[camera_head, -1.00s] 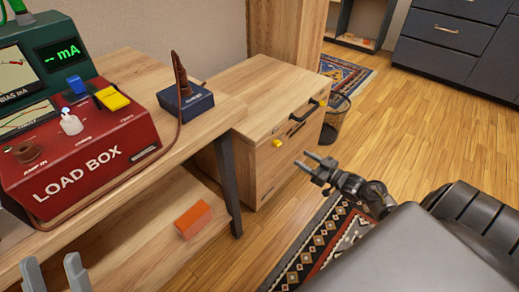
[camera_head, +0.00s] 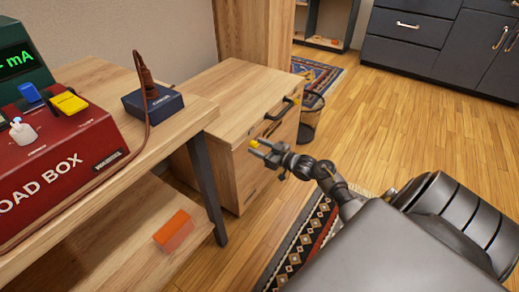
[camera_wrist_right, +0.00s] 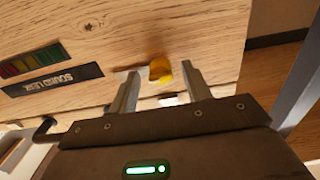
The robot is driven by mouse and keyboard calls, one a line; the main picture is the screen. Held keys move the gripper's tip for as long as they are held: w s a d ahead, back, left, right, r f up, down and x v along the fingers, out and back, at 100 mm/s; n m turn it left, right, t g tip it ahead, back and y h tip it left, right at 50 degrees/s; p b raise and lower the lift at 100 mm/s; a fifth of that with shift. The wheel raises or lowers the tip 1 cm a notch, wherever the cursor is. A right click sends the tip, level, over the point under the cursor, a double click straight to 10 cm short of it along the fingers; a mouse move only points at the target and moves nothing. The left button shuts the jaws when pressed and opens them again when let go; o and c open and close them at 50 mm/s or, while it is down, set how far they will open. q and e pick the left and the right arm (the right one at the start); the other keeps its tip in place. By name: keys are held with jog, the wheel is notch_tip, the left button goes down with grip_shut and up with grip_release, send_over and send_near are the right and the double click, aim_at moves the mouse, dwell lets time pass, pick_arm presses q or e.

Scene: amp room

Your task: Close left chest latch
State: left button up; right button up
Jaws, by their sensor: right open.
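The wooden chest (camera_head: 235,92) stands on the floor beyond the workbench, with a black handle (camera_head: 278,110) on its front. A small yellow latch (camera_head: 253,143) sits on the chest's front face. My right gripper (camera_head: 259,150) is open and empty, with its fingertips close to the latch. In the right wrist view the yellow latch (camera_wrist_right: 160,69) shows between the two fingertips of my right gripper (camera_wrist_right: 160,82), near the edge of the chest's wooden front (camera_wrist_right: 120,40). I cannot tell whether a finger touches it. A second latch is not clearly visible. My left gripper is out of view.
The workbench (camera_head: 185,118) at left carries the red load box (camera_head: 60,165) and a blue box (camera_head: 152,101) with a cable. An orange block (camera_head: 174,230) lies on its lower shelf. Wooden floor (camera_head: 400,130) is open to the right.

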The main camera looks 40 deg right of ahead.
jog(key=c, duration=1)
jog(key=shift+n, duration=9.1)
